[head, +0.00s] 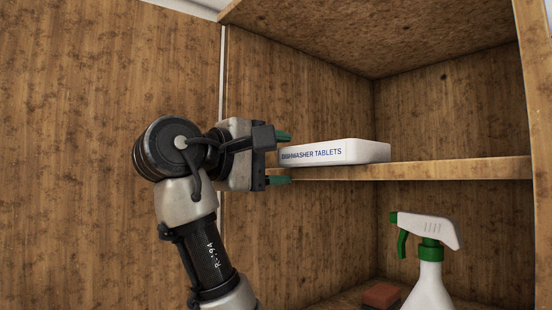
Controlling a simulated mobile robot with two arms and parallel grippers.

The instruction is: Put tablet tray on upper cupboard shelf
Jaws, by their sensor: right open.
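The tablet tray (345,151) is a flat white box with "DISHWASHER TABLETS" printed on its front. It lies flat on the upper shelf (450,169) of the wooden cupboard, near the shelf's left end. My right gripper (284,158) is open at the tray's left end. One green-tipped finger is above the other, at about the tray's height. The upper fingertip is close to the tray's left edge; I cannot tell whether it touches. My left gripper is out of view.
A white spray bottle (430,280) with a green trigger stands on the lower level at right. A reddish-brown block (381,295) lies beside it. The cupboard's right side post (540,130) bounds the opening. The upper shelf is clear right of the tray.

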